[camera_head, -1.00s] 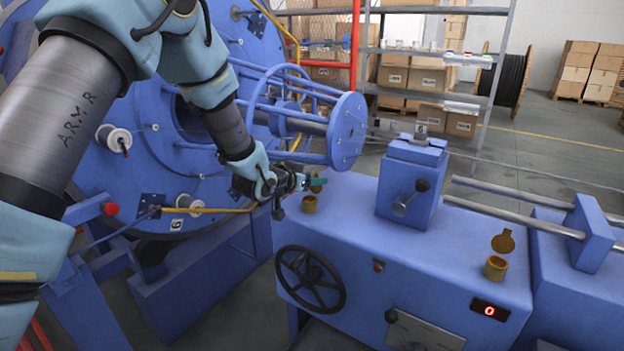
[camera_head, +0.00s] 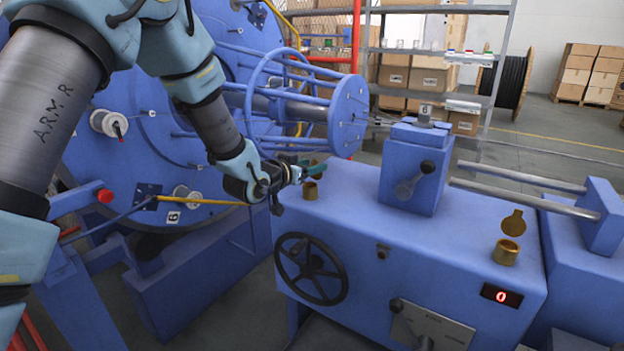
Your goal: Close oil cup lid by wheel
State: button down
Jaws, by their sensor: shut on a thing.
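The oil cup (camera_head: 310,190) by the wheel is a small brass cup at the left end of the blue machine top. Only a small brown patch of the lid (camera_head: 309,161) shows between the fingers. The lid looks raised off the cup; its exact tilt is hard to tell. The black handwheel (camera_head: 311,269) is on the front face below the cup.
A second brass oil cup (camera_head: 505,252) stands at the right with its lid (camera_head: 514,223) open upright. A blue block with a lever (camera_head: 414,180) rises mid-top. The round blue cage end (camera_head: 348,116) is close behind my gripper. A red display (camera_head: 501,295) reads 0.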

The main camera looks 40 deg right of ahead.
jog(key=a+f+h+b, duration=0.1)
jog(key=h+b, duration=0.1)
jog(key=b, duration=0.4)
jog(key=f+t+h+b, duration=0.1)
jog(key=h+b, duration=0.1)
jog(key=b, duration=0.4)
jog(key=shift+s+a, duration=0.2)
jog(key=shift+a, duration=0.15)
jog(key=h+b, duration=0.1)
jog(key=b, duration=0.2)
jog(key=shift+a+b, duration=0.2)
jog(key=shift+b, duration=0.1)
jog(key=shift+r+b, duration=0.2)
jog(key=shift+b, duration=0.1)
jog(key=shift+c, duration=1.2)
grip_release()
jog(key=shift+s+a, duration=0.1)
jog(key=v, duration=1)
jog(key=shift+a+f+b, duration=0.25)
jog(key=shift+f+b, duration=0.05)
jog(key=shift+f, duration=0.1)
